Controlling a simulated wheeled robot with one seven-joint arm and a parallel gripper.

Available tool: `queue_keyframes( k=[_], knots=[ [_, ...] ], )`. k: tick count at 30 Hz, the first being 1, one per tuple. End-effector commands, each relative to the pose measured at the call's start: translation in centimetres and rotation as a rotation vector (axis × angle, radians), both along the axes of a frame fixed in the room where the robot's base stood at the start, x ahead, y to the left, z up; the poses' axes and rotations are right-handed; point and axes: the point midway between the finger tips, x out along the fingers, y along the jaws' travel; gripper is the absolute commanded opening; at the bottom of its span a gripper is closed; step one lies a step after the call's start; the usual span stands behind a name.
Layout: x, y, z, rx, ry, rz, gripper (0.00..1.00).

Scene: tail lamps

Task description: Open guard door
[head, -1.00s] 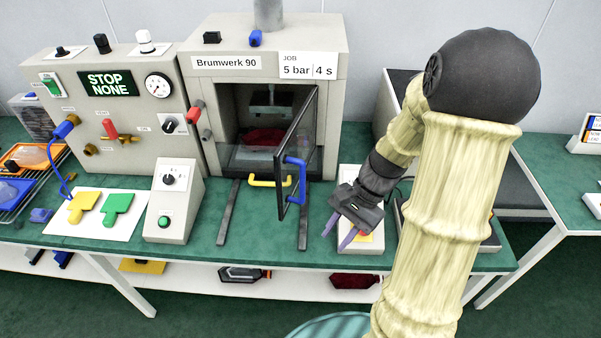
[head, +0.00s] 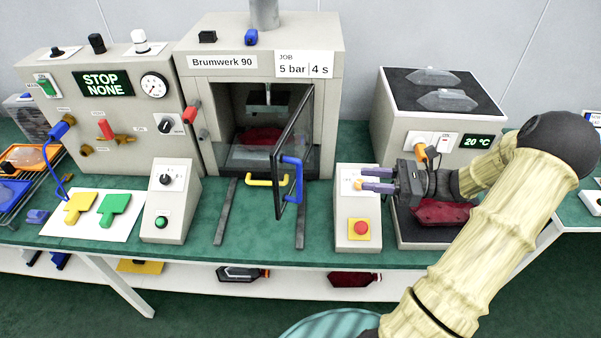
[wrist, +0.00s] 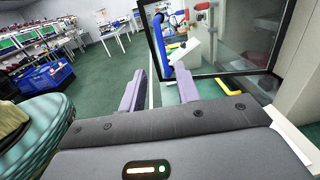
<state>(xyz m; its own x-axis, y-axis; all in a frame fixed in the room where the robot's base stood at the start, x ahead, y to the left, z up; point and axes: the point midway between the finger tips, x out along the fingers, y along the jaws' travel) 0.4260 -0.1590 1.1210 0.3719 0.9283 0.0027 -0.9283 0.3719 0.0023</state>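The guard door (head: 294,128) is a clear pane in a black frame on the Brumwerk 90 press (head: 215,40). It stands swung out toward me, partly uncovering the press chamber. Its blue handle (head: 292,178) is on the outer face near the lower free edge. The door pane also shows in the wrist view (wrist: 232,38). My gripper (head: 366,180) is to the right of the door, apart from the handle, with its purple fingers pointing left toward it. The fingers are spread with nothing between them, as the wrist view also shows (wrist: 160,88).
A control box with a red button (head: 361,228) stands just below my gripper. A dark red piece (head: 440,211) lies on a pad under my wrist. A yellow handle (head: 268,181) sits low before the chamber. A grey 20 °C unit (head: 400,120) stands behind my gripper.

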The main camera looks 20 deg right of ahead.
Motion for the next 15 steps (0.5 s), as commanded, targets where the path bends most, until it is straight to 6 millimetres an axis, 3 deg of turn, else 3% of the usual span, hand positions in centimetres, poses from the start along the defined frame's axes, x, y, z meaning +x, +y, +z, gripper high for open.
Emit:
queue_keyframes(
  k=[8, 15],
  knots=[
    [0.7, 1.9, 0.2, 0.000, 0.001, 0.004, 0.32],
    [2.2, 5.7, 0.2, 0.001, 0.002, 0.006, 0.32]
  ],
)
